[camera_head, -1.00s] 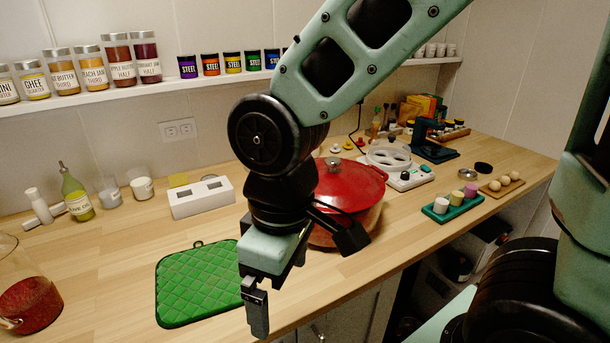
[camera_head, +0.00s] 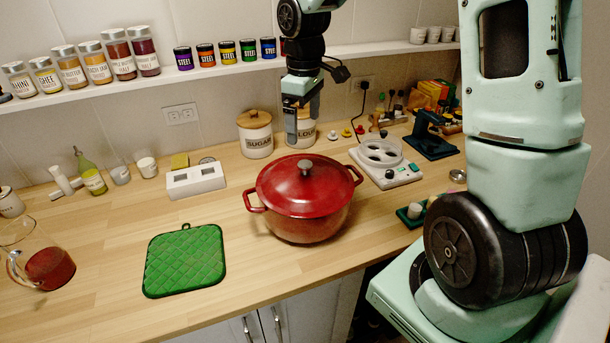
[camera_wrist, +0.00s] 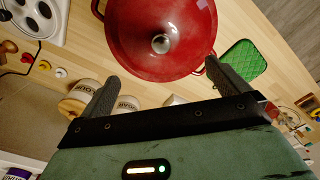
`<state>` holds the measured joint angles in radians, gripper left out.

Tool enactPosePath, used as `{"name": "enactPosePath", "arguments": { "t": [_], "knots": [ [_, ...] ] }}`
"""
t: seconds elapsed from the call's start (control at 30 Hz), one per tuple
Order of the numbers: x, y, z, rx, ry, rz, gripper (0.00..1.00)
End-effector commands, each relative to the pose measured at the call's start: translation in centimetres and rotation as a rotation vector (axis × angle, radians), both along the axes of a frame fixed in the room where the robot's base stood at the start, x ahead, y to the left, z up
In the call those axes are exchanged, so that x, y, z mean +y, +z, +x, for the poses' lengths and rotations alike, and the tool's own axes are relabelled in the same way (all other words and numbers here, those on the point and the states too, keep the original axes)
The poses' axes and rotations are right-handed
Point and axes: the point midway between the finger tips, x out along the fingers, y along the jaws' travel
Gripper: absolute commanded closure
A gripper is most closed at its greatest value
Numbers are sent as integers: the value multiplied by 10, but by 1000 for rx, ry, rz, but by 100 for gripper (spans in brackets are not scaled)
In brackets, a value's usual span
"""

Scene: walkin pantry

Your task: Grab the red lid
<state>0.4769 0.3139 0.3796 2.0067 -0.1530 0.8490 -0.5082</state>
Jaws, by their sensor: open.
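The red lid (camera_head: 290,181) with a grey metal knob (camera_head: 306,166) sits on a red two-handled pot (camera_head: 308,226) on the wooden counter. My gripper (camera_head: 303,142) hangs above the counter behind the pot, in front of a canister, and is apart from the lid. In the wrist view the lid (camera_wrist: 135,40) and its knob (camera_wrist: 161,43) show beyond my open, empty fingers (camera_wrist: 160,88).
A green quilted mat (camera_head: 185,262) lies left of the pot. A white device with round wells (camera_head: 388,173) stands to the right. The sugar canister (camera_head: 256,138) is behind the pot. A shelf of jars (camera_head: 122,86) runs along the wall.

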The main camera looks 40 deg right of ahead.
Motion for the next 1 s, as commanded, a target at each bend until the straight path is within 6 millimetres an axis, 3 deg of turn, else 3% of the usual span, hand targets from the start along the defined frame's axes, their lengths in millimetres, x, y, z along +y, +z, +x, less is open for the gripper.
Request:
{"name": "enactPosePath", "arguments": {
  "t": [0.3, 0.57, 0.83, 1.0],
  "knots": [
    [1, -57, -1, 3, 0, 1, 0],
    [1, -75, -2, 3, 0, 1, 0],
    [1, -112, -6, 3, 1, -1, 0],
    [1, -119, -5, -1, -1, -2, 0]
  ]
}}
